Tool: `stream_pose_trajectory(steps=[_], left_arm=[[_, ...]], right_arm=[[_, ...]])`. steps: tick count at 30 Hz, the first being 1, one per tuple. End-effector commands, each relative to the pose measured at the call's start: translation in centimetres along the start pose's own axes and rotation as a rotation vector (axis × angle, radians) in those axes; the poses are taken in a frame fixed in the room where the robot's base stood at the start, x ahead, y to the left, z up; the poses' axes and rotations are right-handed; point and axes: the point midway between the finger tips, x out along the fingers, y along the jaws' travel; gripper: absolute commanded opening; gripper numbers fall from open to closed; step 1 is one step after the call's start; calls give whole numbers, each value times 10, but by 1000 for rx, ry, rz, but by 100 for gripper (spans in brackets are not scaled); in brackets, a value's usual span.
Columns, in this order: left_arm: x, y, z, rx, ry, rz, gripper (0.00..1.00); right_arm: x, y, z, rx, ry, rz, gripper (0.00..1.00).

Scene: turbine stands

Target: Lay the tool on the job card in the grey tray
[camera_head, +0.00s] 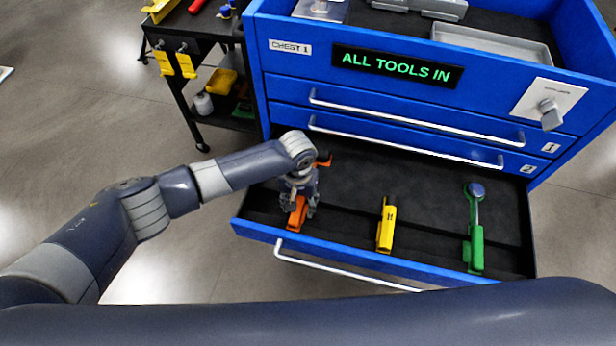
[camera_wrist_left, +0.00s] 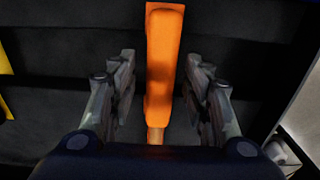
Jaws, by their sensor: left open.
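A tool with an orange handle (camera_head: 297,213) lies in the open bottom drawer (camera_head: 400,185) of the blue chest, at its left. My left gripper (camera_head: 300,207) is over this handle, open. In the left wrist view the orange handle (camera_wrist_left: 165,60) lies between the two spread fingers, with a gap on each side. The gripper and wrist hide part of the tool in the head view. A shallow grey tray (camera_head: 492,40) is on top of the chest at the right. I cannot make out a job card in it. My right gripper is not in view.
A yellow tool (camera_head: 386,225) and a green-handled tool (camera_head: 476,245) lie farther right in the drawer. Shut drawers with bar handles (camera_head: 400,118) are above it. A display (camera_head: 397,67) reads "ALL TOOLS IN". A black cart (camera_head: 185,75) stands at the left.

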Motion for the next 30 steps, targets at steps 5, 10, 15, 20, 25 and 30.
stream_pose_trajectory(steps=[5, 10, 15, 20, 25, 30], left_arm=[[0, 0, 0, -1, 0, 0, 45], [0, 0, 0, -1, 0, 0, 45], [-1, 0, 0, -2, -1, 0, 45], [0, -1, 0, -2, 0, 0, 45], [0, -1, 0, -1, 0, 0, 31], [0, -1, 0, -1, 0, -1, 0]], right_arm=[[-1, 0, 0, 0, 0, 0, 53], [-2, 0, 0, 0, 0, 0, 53], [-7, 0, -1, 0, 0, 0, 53], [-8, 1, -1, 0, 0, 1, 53], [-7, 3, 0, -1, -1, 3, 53], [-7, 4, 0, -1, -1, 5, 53]])
